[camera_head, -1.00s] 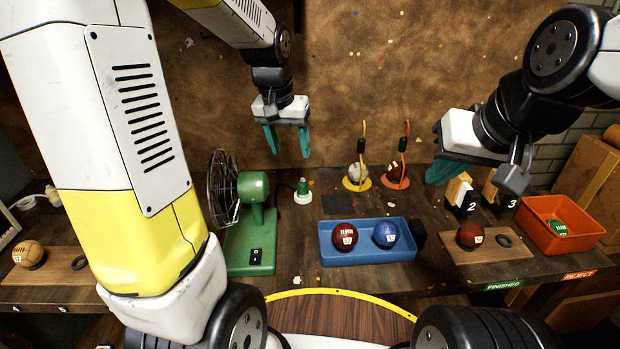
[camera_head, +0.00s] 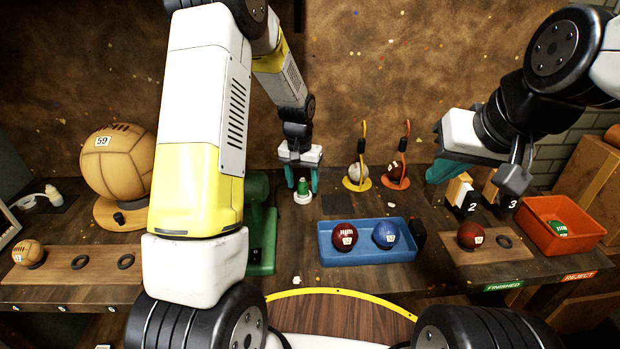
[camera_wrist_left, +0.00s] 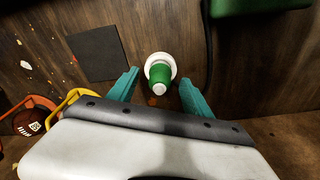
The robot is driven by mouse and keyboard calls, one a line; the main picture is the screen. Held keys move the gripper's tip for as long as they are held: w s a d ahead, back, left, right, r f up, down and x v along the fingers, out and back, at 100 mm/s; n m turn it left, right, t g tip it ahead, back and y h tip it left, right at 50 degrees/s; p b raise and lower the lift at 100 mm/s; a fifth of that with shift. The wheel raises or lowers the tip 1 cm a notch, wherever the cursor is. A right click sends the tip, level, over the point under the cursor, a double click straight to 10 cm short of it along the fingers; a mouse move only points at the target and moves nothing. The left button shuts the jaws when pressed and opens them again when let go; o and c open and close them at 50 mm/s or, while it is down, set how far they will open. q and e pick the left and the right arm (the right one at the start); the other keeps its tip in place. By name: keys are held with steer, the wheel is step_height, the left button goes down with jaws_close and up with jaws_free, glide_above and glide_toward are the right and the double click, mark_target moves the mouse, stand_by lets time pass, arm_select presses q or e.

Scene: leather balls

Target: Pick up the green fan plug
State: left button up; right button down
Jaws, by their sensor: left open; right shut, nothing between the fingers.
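The green fan plug (camera_head: 303,187) stands upright on a white round base on the table, right of the green fan. It also shows in the left wrist view (camera_wrist_left: 159,75), ahead of and between the fingertips. My left gripper (camera_head: 301,180) is open, with its teal fingers pointing down on either side of the plug in the head view. The left wrist view shows the fingers (camera_wrist_left: 160,88) apart, with no contact on the plug that I can see. My right gripper (camera_head: 445,172) is shut and empty, over the right part of the table.
The green fan (camera_head: 262,240) is mostly hidden behind my left arm. A blue tray (camera_head: 368,258) with a dark red and a blue ball lies in front of the plug. Yellow (camera_head: 356,185) and orange (camera_head: 396,183) stands hold balls to its right. A dark mat (camera_head: 338,204) lies close by.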

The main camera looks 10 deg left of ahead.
mark_target(302, 181)
arm_select(q)
steer(key=shift+f, duration=0.7)
jaws_close()
steer(key=shift+r, duration=0.1)
step_height(302, 181, up, 10)
steer(key=shift+f, duration=1.6)
